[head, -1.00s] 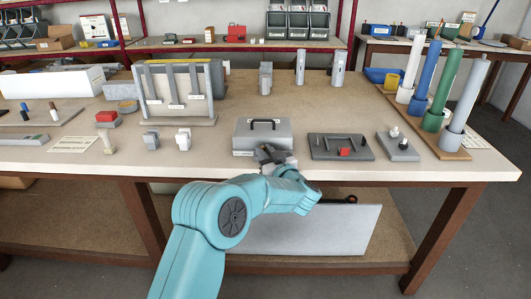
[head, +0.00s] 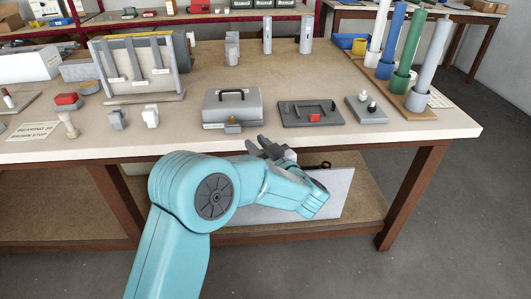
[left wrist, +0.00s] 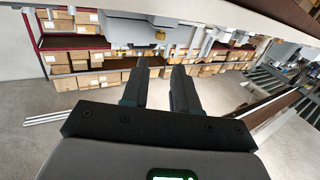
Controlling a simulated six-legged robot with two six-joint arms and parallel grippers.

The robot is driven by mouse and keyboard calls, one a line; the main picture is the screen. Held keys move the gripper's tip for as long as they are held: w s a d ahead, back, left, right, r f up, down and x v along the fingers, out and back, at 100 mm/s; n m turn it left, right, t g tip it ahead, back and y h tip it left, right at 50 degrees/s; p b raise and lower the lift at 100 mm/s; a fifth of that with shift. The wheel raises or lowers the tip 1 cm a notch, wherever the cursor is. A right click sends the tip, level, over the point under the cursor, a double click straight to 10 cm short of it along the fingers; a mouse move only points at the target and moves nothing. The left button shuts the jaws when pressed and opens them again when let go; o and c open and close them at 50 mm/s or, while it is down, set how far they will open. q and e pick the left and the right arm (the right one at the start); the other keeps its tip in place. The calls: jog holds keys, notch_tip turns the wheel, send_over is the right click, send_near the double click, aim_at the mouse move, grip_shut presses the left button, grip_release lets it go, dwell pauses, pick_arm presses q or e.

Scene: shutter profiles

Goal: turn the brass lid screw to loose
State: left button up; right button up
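The brass lid screw (head: 233,127) shows small at the front of a grey lidded box (head: 230,108) with a dark carry handle, near the bench's front edge. Its turn position is too small to tell. In the left wrist view the brass screw (left wrist: 160,36) shows on the grey box (left wrist: 135,30), beyond the fingertips. My left gripper (head: 264,145) is at the bench's front edge, right of and nearer than the screw, touching nothing that I can see. In the left wrist view its two fingers (left wrist: 160,72) are apart and empty. My right gripper is not in view.
A dark plate with a red block (head: 314,117) and a grey block with small knobs (head: 367,109) lie right of the box. Upright coloured tubes (head: 408,65) stand at the right. A grey panel (head: 325,190) is below the bench top.

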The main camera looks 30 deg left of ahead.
pick_arm(q)
jog(key=shift+v, duration=2.05)
